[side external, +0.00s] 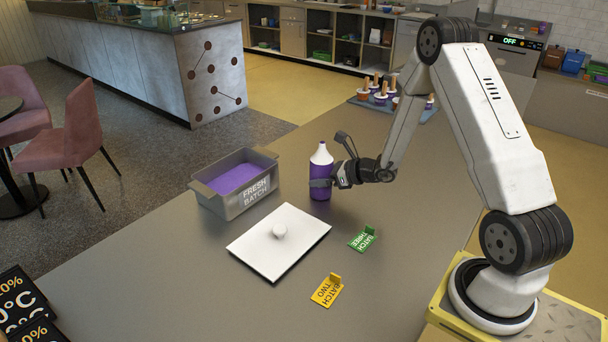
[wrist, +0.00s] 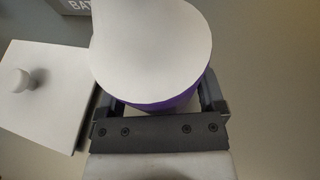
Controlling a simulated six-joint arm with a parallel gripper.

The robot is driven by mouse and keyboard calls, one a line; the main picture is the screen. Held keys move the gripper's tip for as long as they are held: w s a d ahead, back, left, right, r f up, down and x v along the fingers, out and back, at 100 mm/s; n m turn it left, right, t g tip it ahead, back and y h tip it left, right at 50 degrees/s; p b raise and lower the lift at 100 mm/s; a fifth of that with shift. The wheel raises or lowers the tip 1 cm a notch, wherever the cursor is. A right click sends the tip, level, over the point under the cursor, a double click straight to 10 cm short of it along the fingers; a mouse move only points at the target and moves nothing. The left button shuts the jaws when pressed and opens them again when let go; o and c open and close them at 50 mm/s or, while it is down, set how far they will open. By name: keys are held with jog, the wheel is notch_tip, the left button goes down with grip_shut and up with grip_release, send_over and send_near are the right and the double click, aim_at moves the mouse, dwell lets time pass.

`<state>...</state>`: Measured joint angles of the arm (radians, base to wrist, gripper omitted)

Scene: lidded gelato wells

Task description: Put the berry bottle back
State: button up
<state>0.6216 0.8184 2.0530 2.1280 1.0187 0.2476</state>
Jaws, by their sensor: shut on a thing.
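The berry bottle (side external: 321,172) is purple with a white cone top and stands upright beside the grey tub. My gripper (side external: 322,183) is shut around the bottle's body from the right. In the wrist view the bottle's white top (wrist: 150,45) fills the middle, with the purple body just showing below it between the fingers of my gripper (wrist: 160,100). The bottle's base appears at or very near the counter; I cannot tell whether it touches.
A grey tub (side external: 247,200) labelled FRESH BATCH holds purple gelato, uncovered. A white lid with a knob (side external: 296,252) lies in front. Green BATCH THREE (side external: 363,239) and yellow BATCH TWO (side external: 327,290) tags lie nearer.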

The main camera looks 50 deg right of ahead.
jog(key=o, duration=1)
jog(key=shift+c, duration=0.2)
jog(key=shift+r, duration=0.15)
jog(key=shift+s+d+r, duration=0.1)
jog(key=shift+s, duration=0.15)
jog(key=v, duration=1.1)
jog(key=shift+s, duration=0.25)
